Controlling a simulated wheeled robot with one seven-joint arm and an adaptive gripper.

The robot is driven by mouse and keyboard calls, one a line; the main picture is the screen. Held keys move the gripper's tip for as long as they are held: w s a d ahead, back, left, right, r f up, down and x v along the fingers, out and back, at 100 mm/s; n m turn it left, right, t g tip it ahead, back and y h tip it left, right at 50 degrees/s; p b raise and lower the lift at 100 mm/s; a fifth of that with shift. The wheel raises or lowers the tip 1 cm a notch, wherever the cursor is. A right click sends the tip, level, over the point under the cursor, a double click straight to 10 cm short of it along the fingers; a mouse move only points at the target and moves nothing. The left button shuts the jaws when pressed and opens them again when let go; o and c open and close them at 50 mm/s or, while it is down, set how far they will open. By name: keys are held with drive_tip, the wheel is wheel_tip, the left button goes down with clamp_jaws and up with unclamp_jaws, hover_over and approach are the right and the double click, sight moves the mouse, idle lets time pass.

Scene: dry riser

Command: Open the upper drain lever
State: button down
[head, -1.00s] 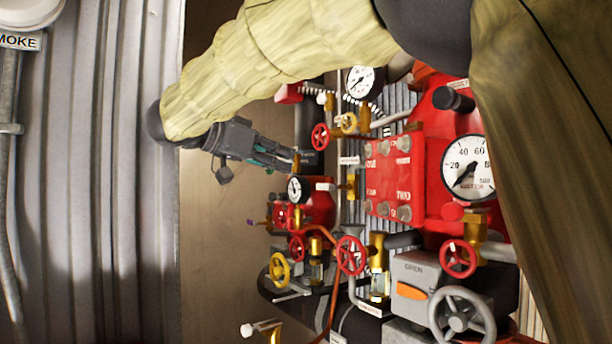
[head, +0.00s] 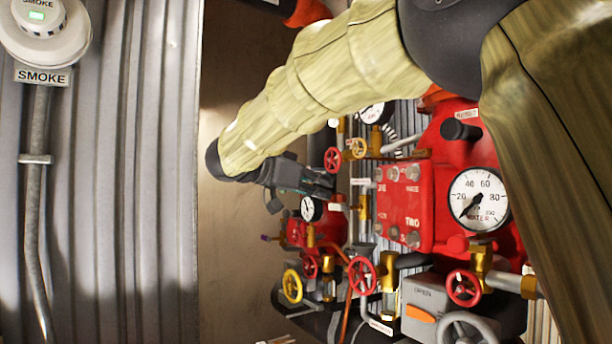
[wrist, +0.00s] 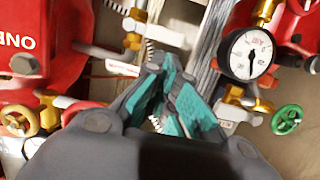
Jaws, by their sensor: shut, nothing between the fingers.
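My gripper (head: 333,186) is in front of the pipework in the head view, above a small gauge and left of the red valve body. In the wrist view its teal-padded fingers (wrist: 168,68) are shut with nothing held. A brass valve (head: 363,207) stands right of the gripper in the head view. No readable label marks the upper drain lever.
A red valve body (head: 405,205) and a large water gauge (head: 479,199) stand to the right. Red handwheels (head: 363,275) and a yellow handwheel (head: 292,286) crowd below. A small gauge (wrist: 249,55) is close right of the fingers. A corrugated wall (head: 150,180) is at left.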

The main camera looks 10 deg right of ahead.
drive_tip(key=shift+x, duration=0.9)
drive_tip(key=shift+w+d+f+p, duration=0.1)
drive_tip(key=shift+f+p, duration=0.05)
drive_tip(key=shift+p, duration=0.15)
